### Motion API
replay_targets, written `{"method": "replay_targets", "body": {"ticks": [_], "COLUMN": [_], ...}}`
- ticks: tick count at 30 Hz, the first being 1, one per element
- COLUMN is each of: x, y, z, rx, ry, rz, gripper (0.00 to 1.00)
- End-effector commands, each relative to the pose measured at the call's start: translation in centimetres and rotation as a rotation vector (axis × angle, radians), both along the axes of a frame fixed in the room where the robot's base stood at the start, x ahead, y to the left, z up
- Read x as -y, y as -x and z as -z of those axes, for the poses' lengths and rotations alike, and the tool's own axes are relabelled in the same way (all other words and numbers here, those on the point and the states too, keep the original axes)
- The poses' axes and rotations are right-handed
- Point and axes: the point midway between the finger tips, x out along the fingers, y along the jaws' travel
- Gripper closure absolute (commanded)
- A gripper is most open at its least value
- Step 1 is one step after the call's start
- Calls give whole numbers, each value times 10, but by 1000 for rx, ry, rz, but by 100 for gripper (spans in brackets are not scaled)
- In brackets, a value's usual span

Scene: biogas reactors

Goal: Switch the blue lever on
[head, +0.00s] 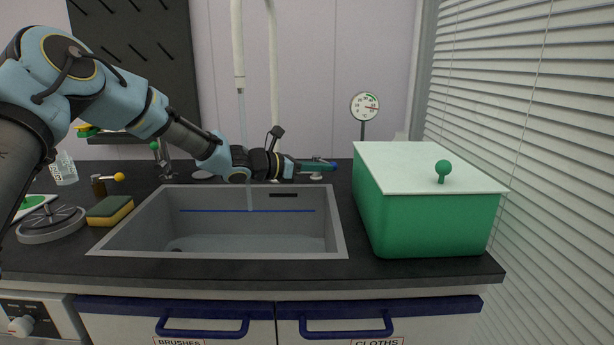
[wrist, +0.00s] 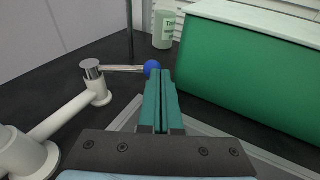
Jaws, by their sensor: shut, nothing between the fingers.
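The blue lever is a metal rod with a blue ball (wrist: 152,67) on its end. In the wrist view it points right from a chrome cap on a white pipe. In the head view the blue ball (head: 333,166) shows just right of my fingertips, behind the sink's right end. My gripper (wrist: 165,74) has green fingers, closed together and empty. Their tips are right beside the ball, just to its right in the wrist view; I cannot tell whether they touch. In the head view my gripper (head: 326,167) reaches right over the back of the counter.
A sink (head: 338,225) with water lies below my arm, and a stream runs into it from a white pipe (head: 238,45). A green box (head: 430,225) with a pale lid stands close on the right. Yellow-ball (head: 118,177) and green-ball (head: 154,146) levers are at left.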

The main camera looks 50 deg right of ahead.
Motion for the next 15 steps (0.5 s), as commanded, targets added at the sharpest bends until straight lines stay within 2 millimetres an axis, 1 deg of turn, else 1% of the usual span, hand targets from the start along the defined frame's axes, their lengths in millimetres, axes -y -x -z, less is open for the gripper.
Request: {"method": "replay_targets", "body": {"ticks": [1,6,15], "x": [4,17,41], "y": [4,12,22], "z": [3,1,0], "rx": [0,-1,0], "ry": [1,2,1], "rz": [2,2,2], "gripper": [100,100,100]}}
